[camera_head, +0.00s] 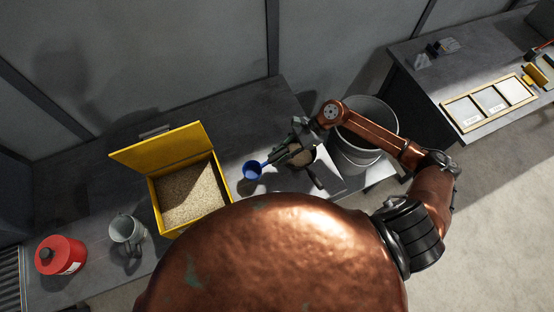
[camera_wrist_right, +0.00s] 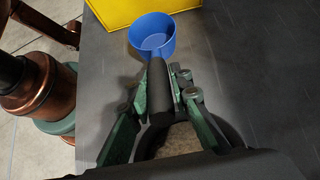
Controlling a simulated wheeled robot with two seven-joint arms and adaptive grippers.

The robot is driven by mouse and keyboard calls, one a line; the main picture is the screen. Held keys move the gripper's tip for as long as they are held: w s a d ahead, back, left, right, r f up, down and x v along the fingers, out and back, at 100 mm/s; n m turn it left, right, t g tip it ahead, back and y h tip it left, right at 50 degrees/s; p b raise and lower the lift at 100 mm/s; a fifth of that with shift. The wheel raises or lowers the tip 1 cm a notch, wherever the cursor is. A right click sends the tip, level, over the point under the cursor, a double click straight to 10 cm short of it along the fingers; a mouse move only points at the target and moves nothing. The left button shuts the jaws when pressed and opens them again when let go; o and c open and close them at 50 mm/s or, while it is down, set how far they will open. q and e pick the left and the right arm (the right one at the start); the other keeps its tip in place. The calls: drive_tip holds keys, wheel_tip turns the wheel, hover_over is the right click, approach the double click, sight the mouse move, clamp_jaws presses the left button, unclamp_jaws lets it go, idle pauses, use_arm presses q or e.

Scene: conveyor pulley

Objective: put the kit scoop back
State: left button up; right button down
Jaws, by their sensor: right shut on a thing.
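The kit scoop is a blue round cup (camera_head: 252,170) with a handle; it also shows in the right wrist view (camera_wrist_right: 152,37). My right gripper (camera_head: 276,158) is shut on the scoop's handle, with its green-edged fingers around a dark grip in the right wrist view (camera_wrist_right: 162,92). The scoop's cup points left in the head view, just right of a yellow box (camera_head: 155,207) filled with tan grains. The cup looks empty. I cannot tell how high it is above the dark table. My left gripper is not in view.
The yellow box's lid (camera_head: 157,147) stands open at the back. A grey jug (camera_head: 126,229) and a red canister (camera_head: 61,255) stand to the left. A grey bucket (camera_head: 362,150) is behind my right forearm. A side table at right holds a framed tray (camera_head: 470,121).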

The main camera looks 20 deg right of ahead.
wheel_tip(320, 180, down, 3)
drive_tip(key=shift+w+a+f, duration=0.1)
drive_tip(key=shift+f, duration=0.05)
drive_tip(key=c, duration=1.8)
unclamp_jaws()
drive_tip(key=shift+o, duration=0.2)
drive_tip(key=b+v, duration=0.1)
drive_tip(key=v, duration=1.1)
